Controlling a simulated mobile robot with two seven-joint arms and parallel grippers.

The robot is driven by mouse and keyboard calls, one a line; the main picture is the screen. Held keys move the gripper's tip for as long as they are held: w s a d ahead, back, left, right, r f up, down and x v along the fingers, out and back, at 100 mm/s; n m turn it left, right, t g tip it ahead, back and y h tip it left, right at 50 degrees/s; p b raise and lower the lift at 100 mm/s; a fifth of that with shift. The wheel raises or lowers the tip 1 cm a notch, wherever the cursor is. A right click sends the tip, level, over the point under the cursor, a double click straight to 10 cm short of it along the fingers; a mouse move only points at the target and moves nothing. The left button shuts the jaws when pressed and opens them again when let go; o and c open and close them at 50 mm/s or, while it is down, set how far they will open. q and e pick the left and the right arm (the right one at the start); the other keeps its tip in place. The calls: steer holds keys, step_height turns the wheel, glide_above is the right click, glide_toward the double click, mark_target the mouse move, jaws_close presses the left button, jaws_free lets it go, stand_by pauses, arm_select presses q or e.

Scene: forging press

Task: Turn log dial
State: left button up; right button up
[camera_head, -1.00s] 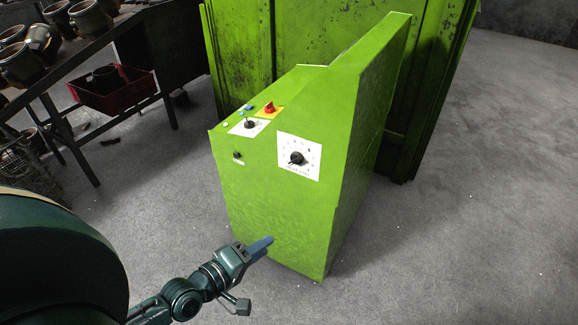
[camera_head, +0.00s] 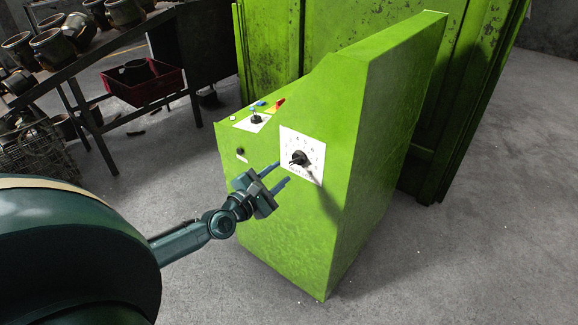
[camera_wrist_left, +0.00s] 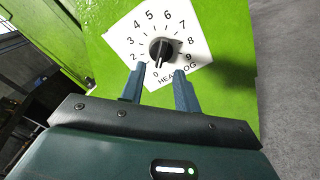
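The log dial is a black knob (camera_head: 299,158) on a white numbered plate (camera_head: 316,150) on the front of the green control cabinet (camera_head: 290,235). In the left wrist view the knob (camera_wrist_left: 160,51) sits on the plate (camera_wrist_left: 197,46), which shows digits and partly hidden lettering ending in "OG". The knob's pale mark points down, near 0. My left gripper (camera_head: 282,174) is open, its two blue fingers apart, just below and in front of the knob. In the left wrist view the fingertips (camera_wrist_left: 160,72) are near the knob's lower edge, with nothing between them. My right gripper is not in view.
A second black knob (camera_head: 256,119), a red switch (camera_head: 279,104) and small buttons sit on the cabinet's sloped top. A dark table (camera_head: 95,62) with metal parts and a red crate (camera_head: 145,88) stand at the left. The grey floor at the right is clear.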

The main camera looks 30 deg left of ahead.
mark_target(293, 163)
arm_select(q)
steer(key=shift+w+d, duration=0.15)
steer(key=shift+w, duration=1.15)
steer(key=shift+w+d, duration=0.1)
steer(key=shift+w, duration=1.15)
steer(key=shift+c, duration=0.3)
jaws_close()
